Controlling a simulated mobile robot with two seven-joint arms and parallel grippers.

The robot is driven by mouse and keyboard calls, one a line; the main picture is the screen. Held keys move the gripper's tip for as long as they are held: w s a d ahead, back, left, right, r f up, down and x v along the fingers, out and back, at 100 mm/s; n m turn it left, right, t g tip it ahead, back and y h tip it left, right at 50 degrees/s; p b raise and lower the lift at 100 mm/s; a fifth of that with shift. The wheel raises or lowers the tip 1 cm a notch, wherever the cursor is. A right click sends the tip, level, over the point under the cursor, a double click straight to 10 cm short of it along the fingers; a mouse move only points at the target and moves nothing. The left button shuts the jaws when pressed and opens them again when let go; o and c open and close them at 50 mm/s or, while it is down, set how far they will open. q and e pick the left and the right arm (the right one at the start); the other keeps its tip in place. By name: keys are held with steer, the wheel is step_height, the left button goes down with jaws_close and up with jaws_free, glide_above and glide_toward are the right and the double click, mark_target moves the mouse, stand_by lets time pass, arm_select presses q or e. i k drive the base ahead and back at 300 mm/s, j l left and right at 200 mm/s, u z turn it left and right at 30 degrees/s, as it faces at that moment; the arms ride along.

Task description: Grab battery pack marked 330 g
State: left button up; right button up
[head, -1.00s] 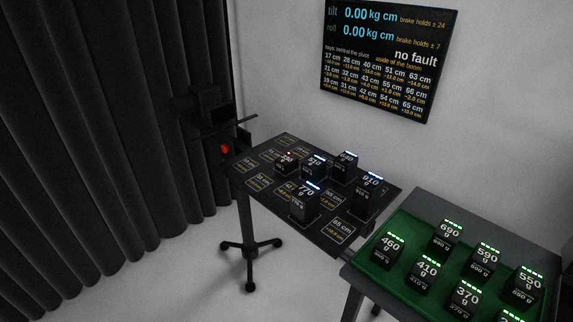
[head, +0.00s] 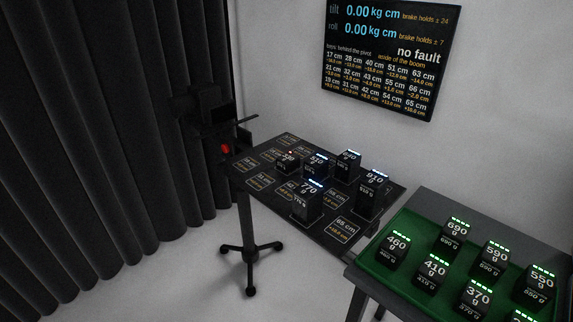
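A small black battery pack with a red light (head: 288,163) stands toward the far left of the packs on the black slotted board. Its top number looks like three digits ending in 0, but it is too small to read surely as 330. Beside it on the board stand black packs with blue-white lights, among them 770 g (head: 308,201) and 910 g (head: 372,194). A pack at the bottom right edge (head: 521,317) is cut off and its number is hidden. Neither of my grippers is in view.
A green-lined tray (head: 393,282) at the right holds several green-lit packs, including 460 g (head: 394,250) and 690 g (head: 455,236). The board (head: 340,243) rests on a tripod stand (head: 250,250). A wall screen (head: 390,62) reads no fault. Dark curtains hang left.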

mark_target(288, 162)
steer(key=i+j, duration=0.3)
steer(key=j, duration=0.2)
steer(key=i+j+u, duration=0.1)
steer(key=i+j, duration=0.2)
steer(key=j, duration=0.2)
steer(key=i+j, duration=0.35)
steer(key=j, duration=0.1)
